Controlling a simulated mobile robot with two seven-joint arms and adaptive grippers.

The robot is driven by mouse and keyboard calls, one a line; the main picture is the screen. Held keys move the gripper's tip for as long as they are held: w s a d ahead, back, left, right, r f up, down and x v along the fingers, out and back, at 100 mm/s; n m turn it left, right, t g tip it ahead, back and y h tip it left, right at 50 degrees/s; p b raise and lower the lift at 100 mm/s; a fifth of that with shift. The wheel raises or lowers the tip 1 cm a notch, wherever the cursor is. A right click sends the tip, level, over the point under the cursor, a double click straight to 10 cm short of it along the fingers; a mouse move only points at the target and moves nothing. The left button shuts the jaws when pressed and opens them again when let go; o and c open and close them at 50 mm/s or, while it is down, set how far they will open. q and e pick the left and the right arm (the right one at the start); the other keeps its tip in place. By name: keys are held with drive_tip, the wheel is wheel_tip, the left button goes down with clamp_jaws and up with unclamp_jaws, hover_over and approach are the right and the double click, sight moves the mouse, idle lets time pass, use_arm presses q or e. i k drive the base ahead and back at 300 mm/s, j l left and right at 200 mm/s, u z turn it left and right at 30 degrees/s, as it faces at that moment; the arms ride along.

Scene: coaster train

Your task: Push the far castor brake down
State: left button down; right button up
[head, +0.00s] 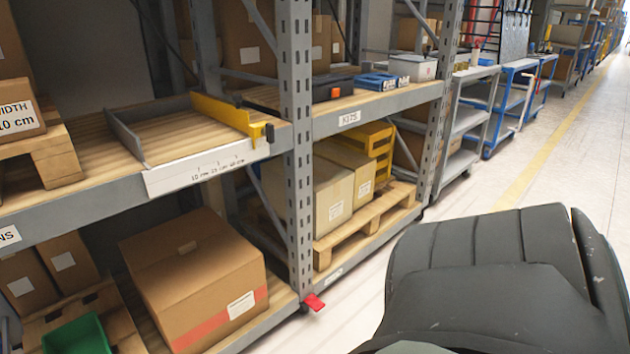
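A red castor brake pedal (314,302) sticks out at the foot of the grey perforated upright (299,150), just above the pale floor. It appears tilted, with its outer end toward the aisle. The dark castor beside it is mostly hidden under the rack's lower edge. I cannot tell from this view whether the pedal is up or down. No other red pedal shows clearly; farther along, a small dark foot (419,213) stands under the rack's far upright. Neither of my grippers is in view, and nothing touches the pedal.
The rack's lower shelf holds a large cardboard box (190,275) and a wooden pallet (360,228) with boxes. A yellow stop (228,115) sits on the upper shelf. Grey and blue carts (500,105) stand beyond. The aisle floor (560,150) is open at upper right.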

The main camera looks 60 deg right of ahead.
sight(311, 301)
drive_tip(key=z, duration=1.9)
drive_tip(key=i+j+z, duration=0.35)
drive_tip(key=j+z, duration=0.15)
drive_tip(key=j, duration=0.15)
drive_tip(key=i+j+z, duration=0.1)
drive_tip(key=j+z, duration=0.15)
drive_tip(key=j, duration=0.15)
drive_tip(key=i+j+z, duration=0.1)
drive_tip(key=j+z, duration=0.15)
drive_tip(key=j, duration=0.15)
